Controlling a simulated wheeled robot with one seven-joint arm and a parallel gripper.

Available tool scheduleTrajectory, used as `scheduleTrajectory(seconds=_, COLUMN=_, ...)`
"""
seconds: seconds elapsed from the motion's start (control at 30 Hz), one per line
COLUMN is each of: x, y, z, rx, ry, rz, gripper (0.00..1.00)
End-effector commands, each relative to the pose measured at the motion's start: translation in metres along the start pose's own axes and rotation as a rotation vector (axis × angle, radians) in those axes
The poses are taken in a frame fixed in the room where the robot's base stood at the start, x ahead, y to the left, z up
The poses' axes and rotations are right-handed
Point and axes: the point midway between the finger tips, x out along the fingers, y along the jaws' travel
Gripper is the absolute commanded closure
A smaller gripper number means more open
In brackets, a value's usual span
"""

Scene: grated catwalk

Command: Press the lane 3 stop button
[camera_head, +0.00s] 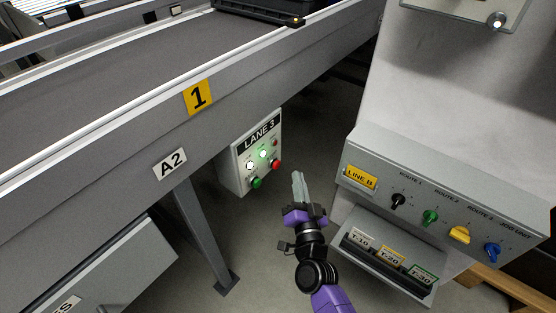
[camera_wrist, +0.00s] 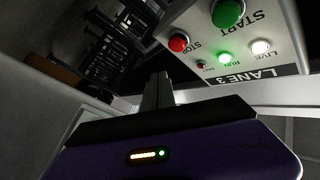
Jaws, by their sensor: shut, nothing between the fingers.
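The LANE 3 control box (camera_head: 236,171) is a grey box under the conveyor's side rail. Its red stop button (camera_head: 275,164) sits at the lower right of its face, beside the green start button (camera_head: 256,182). In the wrist view the red button (camera_wrist: 179,42), labelled STOP, is near the top, and the larger green button (camera_wrist: 228,13), labelled START, is to its right. My gripper (camera_head: 297,176) is shut and empty, to the right of the box in the head view. In the wrist view its fingertips (camera_wrist: 160,76) are below the red button, apparently apart from it.
The LIVE lamp (camera_wrist: 260,46) glows white and the RUN lamp (camera_wrist: 226,57) green. A LINE B panel (camera_head: 450,205) with several coloured knobs stands at the right. The conveyor (camera_head: 110,70) carries a dark tray (camera_head: 262,10). A support leg (camera_head: 203,235) is below left. Open floor lies between.

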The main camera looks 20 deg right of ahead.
Motion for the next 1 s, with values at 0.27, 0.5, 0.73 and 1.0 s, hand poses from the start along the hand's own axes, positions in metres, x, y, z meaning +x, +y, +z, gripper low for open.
scheduleTrajectory(seconds=0.27, x=0.020, y=-0.015, z=0.013, rx=-0.001, ry=-0.001, rz=-0.001, gripper=1.00)
scheduleTrajectory(seconds=0.5, x=0.024, y=-0.017, z=0.018, rx=-0.001, ry=-0.001, rz=0.001, gripper=1.00)
scheduleTrajectory(seconds=0.73, x=0.024, y=-0.017, z=0.018, rx=-0.001, ry=0.000, rz=0.002, gripper=1.00)
scheduleTrajectory(seconds=1.0, x=0.023, y=-0.017, z=0.018, rx=-0.001, ry=0.000, rz=0.002, gripper=1.00)
